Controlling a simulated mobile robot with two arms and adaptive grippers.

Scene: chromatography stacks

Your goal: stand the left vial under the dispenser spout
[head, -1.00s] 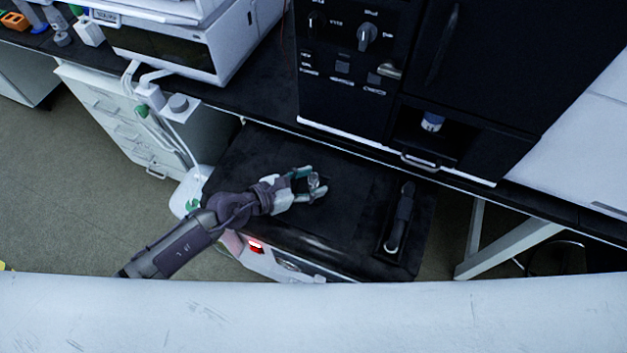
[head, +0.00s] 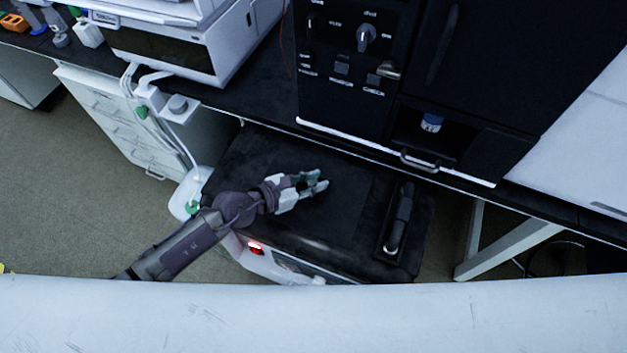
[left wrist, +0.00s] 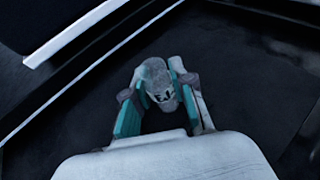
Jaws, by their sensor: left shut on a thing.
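My left gripper (head: 316,183) is over a dark flat surface, in front of the black cabinet. In the left wrist view its teal-padded fingers (left wrist: 160,95) are shut on a small pale, greyish vial (left wrist: 158,78) with dark marks on it. In the head view the fingers mostly hide the vial. The black cabinet (head: 345,105) has knobs and an open recess (head: 402,135) low in its front. A small white thing with a blue band (head: 431,123) shows in the recess. I cannot make out a spout. My right gripper is not in view.
A handle (head: 405,159) sticks out below the recess. The dark bench edge with a white strip (head: 345,139) runs between my gripper and the cabinet. A white instrument (head: 165,45) stands on the bench at the left, above white drawers (head: 110,110).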

